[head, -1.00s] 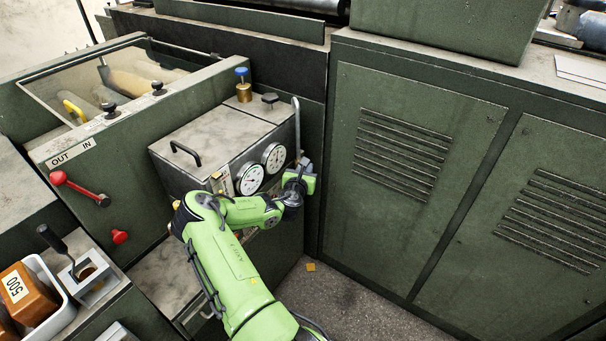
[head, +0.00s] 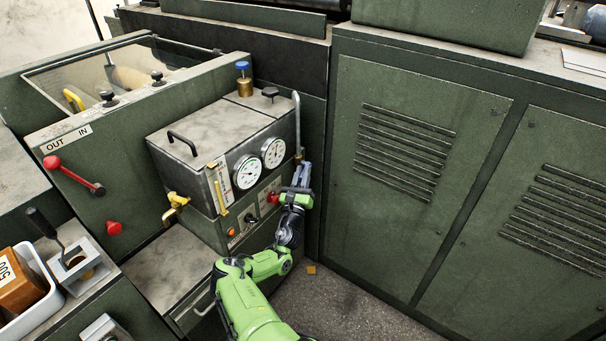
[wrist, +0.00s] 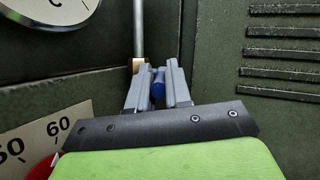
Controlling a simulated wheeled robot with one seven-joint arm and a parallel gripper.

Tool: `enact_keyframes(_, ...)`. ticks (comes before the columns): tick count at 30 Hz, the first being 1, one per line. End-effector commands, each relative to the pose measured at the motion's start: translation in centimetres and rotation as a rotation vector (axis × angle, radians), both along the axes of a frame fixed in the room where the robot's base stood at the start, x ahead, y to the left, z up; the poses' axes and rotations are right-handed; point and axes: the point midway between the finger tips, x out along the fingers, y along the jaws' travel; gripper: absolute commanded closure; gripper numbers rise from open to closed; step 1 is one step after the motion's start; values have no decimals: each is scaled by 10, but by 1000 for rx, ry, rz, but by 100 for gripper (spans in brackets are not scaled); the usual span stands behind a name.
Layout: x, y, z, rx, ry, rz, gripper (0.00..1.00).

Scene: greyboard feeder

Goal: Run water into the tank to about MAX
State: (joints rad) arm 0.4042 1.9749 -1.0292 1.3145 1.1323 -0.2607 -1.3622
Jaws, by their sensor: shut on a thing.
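The grey metal tank (head: 205,135) has a worn top lid with a black handle and two round gauges on its front. A narrow sight strip with a white scale (head: 223,178) stands left of the gauges; its level is too small to read. A thin metal pipe (head: 297,125) runs down the tank's right side, and shows upright in the wrist view (wrist: 139,30) with a brass fitting (wrist: 138,65). My gripper (head: 303,168) is at the pipe's lower end. In the wrist view its fingers (wrist: 158,85) are shut on a small blue handle (wrist: 158,76) beside the fitting.
A brass tap (head: 175,205) sticks out at the tank's lower left. A front panel below the gauges has a red knob (head: 272,197) and an orange button (head: 231,232). Green louvred cabinets (head: 400,190) stand close on the right. Open floor lies below.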

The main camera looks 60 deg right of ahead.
Motion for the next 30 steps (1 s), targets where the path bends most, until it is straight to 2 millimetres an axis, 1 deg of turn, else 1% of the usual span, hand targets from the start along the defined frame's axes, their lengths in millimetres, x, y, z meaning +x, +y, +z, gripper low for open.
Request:
enact_keyframes(1, 0, 0, -2, -4, 3, 1, 100)
enact_keyframes(16, 0, 0, -3, -19, 5, 0, 100)
enact_keyframes(17, 0, 0, -3, -19, 5, 0, 77)
enact_keyframes(18, 0, 0, -3, -19, 5, 0, 71)
enact_keyframes(20, 0, 0, -2, -20, 5, -1, 62)
enact_keyframes(21, 0, 0, -2, -20, 5, -1, 59)
enact_keyframes(30, 0, 1, -2, -21, 5, -1, 59)
